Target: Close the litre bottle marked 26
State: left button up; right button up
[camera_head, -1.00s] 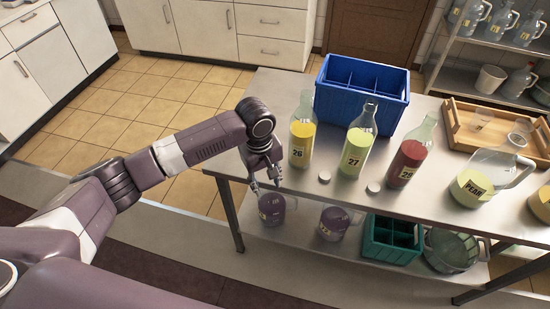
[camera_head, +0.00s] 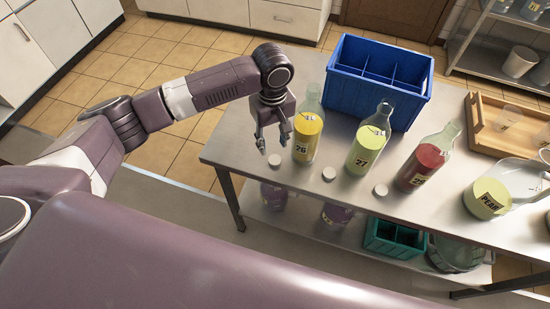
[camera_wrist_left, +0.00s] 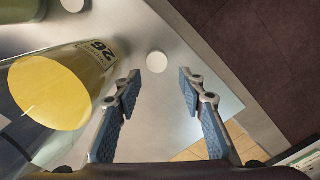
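The bottle marked 26 (camera_head: 306,140) stands upright on the metal table with yellow content; I see no cap on its neck. In the left wrist view, bottle 26 (camera_wrist_left: 60,88) fills the left side beside the fingers. A pale round cap (camera_head: 275,160) lies flat on the table in front of it, and this cap (camera_wrist_left: 157,62) shows ahead of the fingertips in the wrist view. My left gripper (camera_head: 272,144) is open and empty, pointing down above the cap, left of bottle 26. Its spread fingers (camera_wrist_left: 160,90) touch nothing. My right gripper is not in view.
Bottle 27 (camera_head: 366,152) and a red bottle (camera_head: 424,164) stand to the right, with caps (camera_head: 329,174) (camera_head: 380,190) in front. A blue divided crate (camera_head: 378,84) is behind them. A jug labelled PEAR (camera_head: 490,198) and a wooden tray (camera_head: 478,130) are further right.

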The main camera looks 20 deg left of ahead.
aim_at(275, 160)
pick_arm(q)
jog(key=shift+f, duration=0.4)
jog(key=shift+w+f, duration=0.2)
jog(key=shift+f, duration=0.75)
jog(key=f, duration=0.1)
jog(key=f+p, duration=0.2)
jog(key=f, duration=0.1)
jog(key=shift+d, duration=0.25)
jog(key=shift+f, duration=0.65)
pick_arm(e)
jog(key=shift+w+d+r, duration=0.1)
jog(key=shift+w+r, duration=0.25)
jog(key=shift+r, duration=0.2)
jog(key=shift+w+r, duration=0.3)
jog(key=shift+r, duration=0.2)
pick_arm(q)
jog(key=shift+c, duration=0.3)
jog(key=c, duration=0.4)
jog(key=shift+o, duration=0.2)
jog(key=shift+r, duration=0.1)
